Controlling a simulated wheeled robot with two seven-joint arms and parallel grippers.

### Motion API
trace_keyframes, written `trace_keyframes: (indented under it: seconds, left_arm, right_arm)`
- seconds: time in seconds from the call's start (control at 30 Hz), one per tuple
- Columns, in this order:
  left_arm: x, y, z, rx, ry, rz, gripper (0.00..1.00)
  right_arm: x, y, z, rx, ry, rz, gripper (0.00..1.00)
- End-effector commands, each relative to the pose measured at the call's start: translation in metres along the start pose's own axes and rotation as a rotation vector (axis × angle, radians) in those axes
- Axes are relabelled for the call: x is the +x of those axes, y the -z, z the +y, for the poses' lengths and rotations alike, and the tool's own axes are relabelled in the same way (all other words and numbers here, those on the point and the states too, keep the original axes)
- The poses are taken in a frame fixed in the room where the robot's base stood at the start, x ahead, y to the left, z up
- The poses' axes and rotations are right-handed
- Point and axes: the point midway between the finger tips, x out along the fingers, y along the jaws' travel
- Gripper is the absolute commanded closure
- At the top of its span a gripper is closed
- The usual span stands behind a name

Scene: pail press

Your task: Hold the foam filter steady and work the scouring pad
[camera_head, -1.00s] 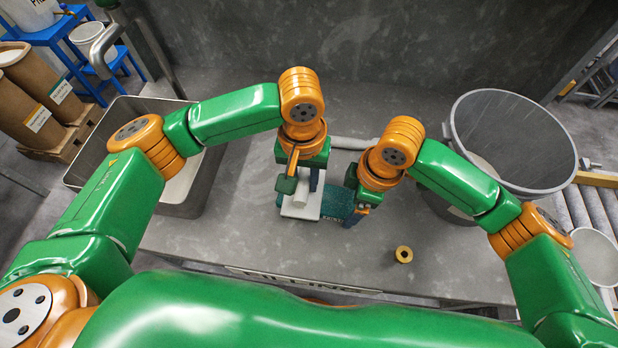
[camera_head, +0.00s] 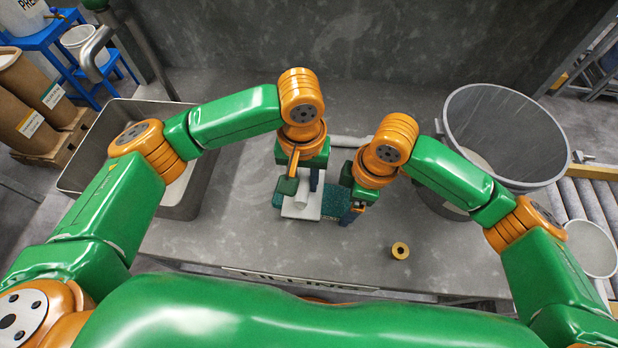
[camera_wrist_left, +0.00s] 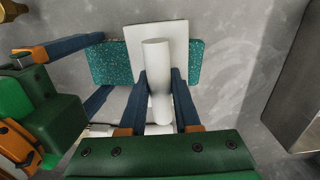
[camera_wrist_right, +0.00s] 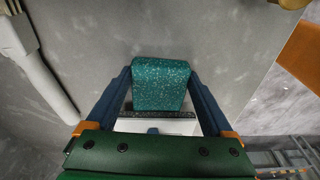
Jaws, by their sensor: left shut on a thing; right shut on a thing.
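The foam filter, which I take to be the teal speckled slab (camera_wrist_left: 108,62), lies flat on the grey bench. The scouring pad, which I take to be the white plate with an upright round handle (camera_wrist_left: 140,38), rests across its middle. My left gripper (camera_head: 303,190) is shut on the pad's handle, a finger on each side of it (camera_wrist_left: 160,78). My right gripper (camera_head: 353,207) is shut across the slab's right end, which shows between its fingers in the right wrist view (camera_wrist_right: 160,85). Parts of the slab are hidden under the plate and arms.
A brass ring (camera_head: 400,250) lies on the bench to the right. A grey metal bin (camera_head: 195,205) stands at left and a large grey pail (camera_head: 500,125) at right. A pale tube (camera_head: 348,142) lies behind the grippers. The bench front is mostly clear.

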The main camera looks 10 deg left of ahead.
Motion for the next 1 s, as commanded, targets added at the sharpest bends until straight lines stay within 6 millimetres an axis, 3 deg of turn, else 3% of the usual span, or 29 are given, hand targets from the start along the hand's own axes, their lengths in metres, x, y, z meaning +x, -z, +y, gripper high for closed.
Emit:
trace_keyframes:
  seconds: [0.37, 0.7, 1.0]
  left_arm:
    - [-0.001, 0.001, -0.007, -0.001, 0.003, 0.000, 1.00]
    - [0.002, 0.000, 0.012, 0.000, 0.001, 0.000, 1.00]
    - [0.002, -0.001, 0.012, 0.000, 0.000, -0.001, 1.00]
  right_arm:
    - [0.000, -0.001, 0.001, 0.003, -0.001, -0.003, 1.00]
    - [0.000, -0.001, 0.001, 0.003, -0.001, -0.003, 1.00]
    - [0.000, 0.000, 0.000, 0.001, -0.001, -0.001, 1.00]
